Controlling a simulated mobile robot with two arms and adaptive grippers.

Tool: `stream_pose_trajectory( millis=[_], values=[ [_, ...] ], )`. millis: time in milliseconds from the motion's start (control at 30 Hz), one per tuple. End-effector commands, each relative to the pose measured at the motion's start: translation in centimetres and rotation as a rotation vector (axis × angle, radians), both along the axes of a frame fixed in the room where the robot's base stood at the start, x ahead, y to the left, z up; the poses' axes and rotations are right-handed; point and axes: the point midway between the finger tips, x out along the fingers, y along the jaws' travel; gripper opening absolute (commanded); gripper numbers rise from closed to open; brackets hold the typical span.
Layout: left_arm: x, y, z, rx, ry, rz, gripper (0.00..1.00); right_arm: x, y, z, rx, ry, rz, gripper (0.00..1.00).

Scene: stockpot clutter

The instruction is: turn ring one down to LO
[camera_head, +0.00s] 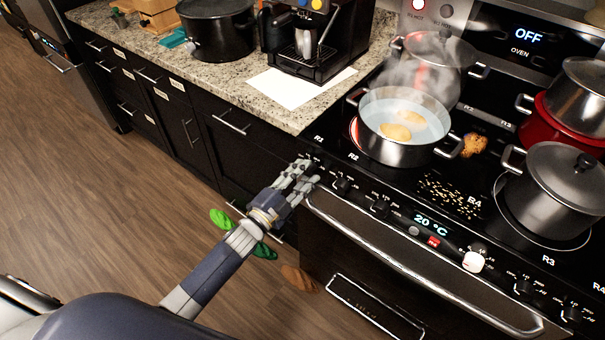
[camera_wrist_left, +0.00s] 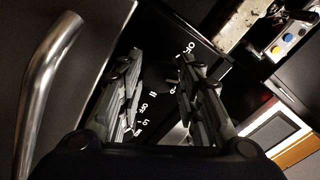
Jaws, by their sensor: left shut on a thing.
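My left gripper (camera_head: 308,174) is at the far left end of the stove's front control panel, below the R1 label (camera_head: 319,138). It is shut on the leftmost knob, which the fingers mostly hide. In the left wrist view the fingers (camera_wrist_left: 160,68) stand either side of panel markings, with OFF (camera_wrist_left: 143,108) and LO (camera_wrist_left: 146,122) readable. I cannot tell where the knob points. My right gripper is not in view.
More black knobs (camera_head: 343,186) sit just right of my gripper, then a 20 °C display (camera_head: 431,221) and a white knob (camera_head: 473,262). The oven handle (camera_head: 420,270) runs below. A lidded pot (camera_head: 555,190) stands at right. Green (camera_head: 221,219) and brown items lie on the floor.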

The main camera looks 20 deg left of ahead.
Motion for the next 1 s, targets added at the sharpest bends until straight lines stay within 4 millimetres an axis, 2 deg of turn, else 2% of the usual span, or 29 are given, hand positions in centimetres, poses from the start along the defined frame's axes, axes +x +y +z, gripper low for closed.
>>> stream_pose_trajectory(
  millis=[200, 700, 733, 800, 1000],
  values=[
    [0.00, 0.03, -0.02, -0.055, 0.021, 0.001, 0.09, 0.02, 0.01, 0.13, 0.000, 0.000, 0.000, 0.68],
    [0.00, 0.03, -0.07, -0.067, 0.026, 0.000, 0.09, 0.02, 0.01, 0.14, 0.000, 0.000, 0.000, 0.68],
    [0.00, 0.03, -0.07, -0.067, 0.026, 0.000, 0.39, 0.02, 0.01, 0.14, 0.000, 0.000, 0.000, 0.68],
    [-0.01, 0.02, -0.07, -0.067, 0.026, 0.000, 0.53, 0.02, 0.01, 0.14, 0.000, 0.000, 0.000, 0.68],
    [0.00, 0.01, -0.05, -0.067, 0.025, 0.001, 0.53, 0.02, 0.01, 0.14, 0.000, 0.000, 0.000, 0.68]
  ],
)
